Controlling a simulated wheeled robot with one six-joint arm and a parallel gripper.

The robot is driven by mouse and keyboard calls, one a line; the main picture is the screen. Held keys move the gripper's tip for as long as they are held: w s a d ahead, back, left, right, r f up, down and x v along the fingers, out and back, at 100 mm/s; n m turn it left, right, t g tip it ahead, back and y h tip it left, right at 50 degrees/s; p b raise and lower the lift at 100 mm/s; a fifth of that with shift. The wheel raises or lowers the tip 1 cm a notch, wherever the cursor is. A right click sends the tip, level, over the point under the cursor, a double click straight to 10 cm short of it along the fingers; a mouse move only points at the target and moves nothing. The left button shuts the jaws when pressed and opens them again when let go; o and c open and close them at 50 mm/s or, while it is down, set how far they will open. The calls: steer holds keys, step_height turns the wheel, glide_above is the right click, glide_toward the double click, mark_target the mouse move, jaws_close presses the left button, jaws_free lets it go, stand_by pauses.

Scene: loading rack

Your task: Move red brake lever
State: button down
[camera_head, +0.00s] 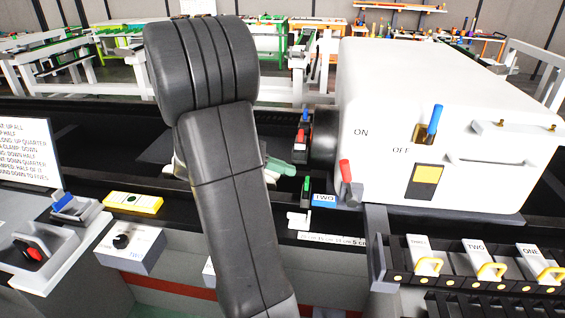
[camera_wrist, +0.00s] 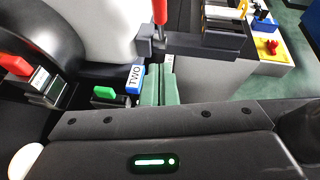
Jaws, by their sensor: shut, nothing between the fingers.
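The red brake lever (camera_head: 346,171) stands upright, slightly tilted, at the lower left corner of the white machine housing. In the wrist view the red lever (camera_wrist: 160,14) is at the top centre, rising from a dark bracket. My gripper (camera_head: 292,171) is left of the lever in the head view, partly hidden behind my dark arm. In the wrist view its greenish fingers (camera_wrist: 158,88) are together and empty. Their tips point toward the lever's base; a gap appears to remain, but whether they touch the bracket is unclear.
A blue "TWO" label (camera_head: 324,200) and a green switch (camera_wrist: 104,92) sit close to the fingers. A red switch (camera_wrist: 15,65) is farther left. The white housing (camera_head: 440,85) carries a blue-handled ON/OFF lever (camera_head: 435,120). White labelled blocks (camera_head: 476,252) line the lower right.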

glide_toward(348, 181)
step_height(348, 181, down, 3)
steer(key=w, duration=0.1)
steer(key=d, duration=0.1)
steer(key=d+r+p, duration=0.1)
steer(key=d, duration=0.1)
steer(key=shift+w+d, duration=0.1)
steer(key=shift+w, duration=0.1)
steer(key=shift+r, duration=0.1)
steer(key=shift+s+d+r+p, duration=0.15)
steer(key=shift+d+r+p, duration=0.45)
steer(key=shift+d+p, duration=0.45)
steer(key=shift+a, duration=0.3)
